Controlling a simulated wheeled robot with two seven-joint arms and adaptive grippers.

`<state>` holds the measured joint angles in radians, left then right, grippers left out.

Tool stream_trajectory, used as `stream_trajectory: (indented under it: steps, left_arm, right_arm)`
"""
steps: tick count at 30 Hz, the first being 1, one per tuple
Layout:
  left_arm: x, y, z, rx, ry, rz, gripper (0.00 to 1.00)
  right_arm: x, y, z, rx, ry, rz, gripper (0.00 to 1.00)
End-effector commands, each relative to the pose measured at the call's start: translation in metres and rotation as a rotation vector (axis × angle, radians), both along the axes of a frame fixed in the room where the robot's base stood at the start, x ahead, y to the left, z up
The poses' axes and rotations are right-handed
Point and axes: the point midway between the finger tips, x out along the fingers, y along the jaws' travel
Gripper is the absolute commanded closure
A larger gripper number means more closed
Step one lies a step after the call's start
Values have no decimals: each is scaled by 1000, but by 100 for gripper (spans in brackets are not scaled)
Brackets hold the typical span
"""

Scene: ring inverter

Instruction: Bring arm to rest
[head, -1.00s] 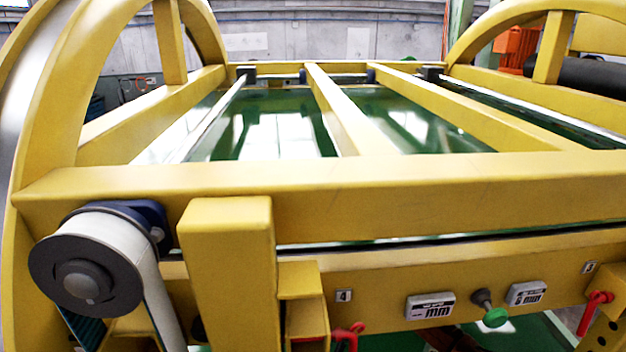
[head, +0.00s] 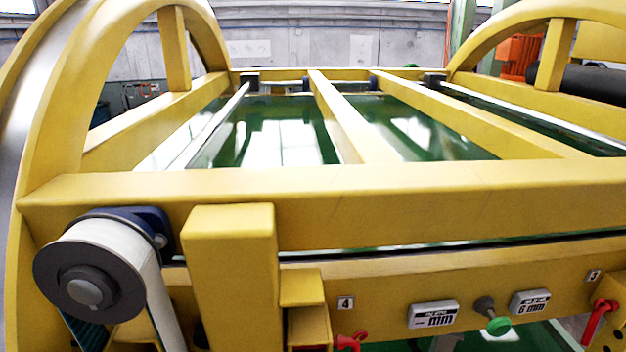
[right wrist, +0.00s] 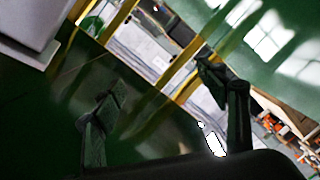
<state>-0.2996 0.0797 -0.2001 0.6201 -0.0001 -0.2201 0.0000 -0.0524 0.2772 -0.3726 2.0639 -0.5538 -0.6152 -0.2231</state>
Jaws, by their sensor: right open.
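My right gripper (right wrist: 160,76) shows in the right wrist view with its two dark fingers spread apart and nothing between them. Behind it are a dark green glossy surface and yellow bars, seen at a tilt. The gripper does not visibly touch anything. Neither gripper shows in the head view, and my left gripper is in no view.
A large yellow ring frame (head: 350,195) fills the head view, with a white belt roller (head: 88,280) at left. An orange motor (head: 520,52) stands behind.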

Motion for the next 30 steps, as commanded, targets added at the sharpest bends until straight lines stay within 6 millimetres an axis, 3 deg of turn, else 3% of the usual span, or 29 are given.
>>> stream_trajectory:
  steps: [1,3,6,9,12,18,27,28,30]
  left_arm:
    - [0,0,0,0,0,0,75]
    - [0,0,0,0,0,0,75]
    - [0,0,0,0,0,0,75]
    - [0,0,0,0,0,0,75]
    - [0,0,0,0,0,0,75]
    - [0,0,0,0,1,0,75]
    - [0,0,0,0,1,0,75]
    - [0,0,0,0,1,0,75]
    - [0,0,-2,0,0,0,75]
  right_arm:
    - [-19,-24,-25,76,86,-70,33]
    - [-47,-52,-58,173,203,-162,33]
    - [-95,-84,-102,302,368,-289,33]
    - [-147,-104,-140,415,522,-399,33]
    - [-191,-114,-164,494,642,-481,33]
    - [-259,-121,-192,597,810,-592,33]
    - [-340,-119,-210,700,1001,-712,33]
    - [-348,-119,-211,709,1019,-724,33]
    - [-342,-118,-230,707,1030,-723,33]
